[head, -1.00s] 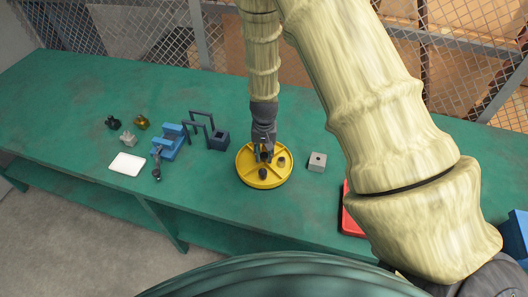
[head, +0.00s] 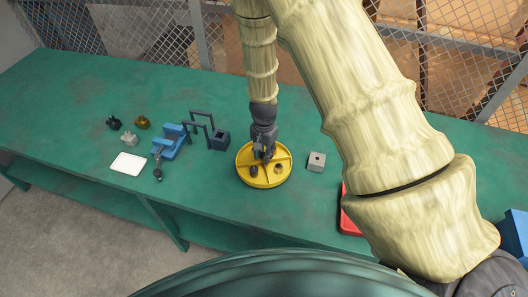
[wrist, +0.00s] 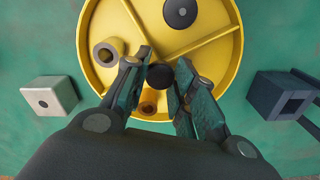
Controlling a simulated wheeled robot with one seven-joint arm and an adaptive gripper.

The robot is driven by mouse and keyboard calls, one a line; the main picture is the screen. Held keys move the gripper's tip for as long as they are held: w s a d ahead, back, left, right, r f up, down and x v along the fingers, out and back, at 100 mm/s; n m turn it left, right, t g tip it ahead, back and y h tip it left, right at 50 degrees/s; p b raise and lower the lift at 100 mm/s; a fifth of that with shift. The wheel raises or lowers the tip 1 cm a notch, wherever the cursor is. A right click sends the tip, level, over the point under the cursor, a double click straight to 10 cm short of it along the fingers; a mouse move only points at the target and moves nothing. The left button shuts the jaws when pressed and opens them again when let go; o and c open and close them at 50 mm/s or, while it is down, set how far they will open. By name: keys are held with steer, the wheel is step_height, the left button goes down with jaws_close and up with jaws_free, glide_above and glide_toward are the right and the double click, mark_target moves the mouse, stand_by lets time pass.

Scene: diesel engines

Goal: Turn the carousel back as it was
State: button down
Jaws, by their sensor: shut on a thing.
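The carousel (head: 246,178) is a round yellow tray with raised dividers, lying flat on the green bench. It also fills the upper middle of the wrist view (wrist: 215,72). My gripper (head: 264,155) points down over its middle. In the wrist view my gripper (wrist: 160,82) is closed on a dark round knob (wrist: 160,75) near the carousel's centre. The knob's lower part is hidden. A dark round piece (wrist: 180,12) and a grey-brown ring (wrist: 108,52) sit in separate compartments. An orange-brown ring (wrist: 148,106) shows partly between my fingers.
A grey block with a hole (head: 316,161) stands right of the carousel. A dark blue box (head: 219,140) and a blue fixture (head: 172,142) stand left. A white plate (head: 128,163) and small parts lie farther left. A red tray (head: 347,215) is partly behind my arm.

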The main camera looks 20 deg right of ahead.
mark_target(264, 154)
steer(key=shift+w+m+p, duration=0.1)
steer(key=shift+m+p, duration=0.55)
steer(key=shift+m, duration=2.15)
steer(key=c, duration=1.1)
jaws_free()
steer(key=shift+r, duration=0.1)
step_height(264, 154, up, 12)
steer(key=shift+f, duration=0.1)
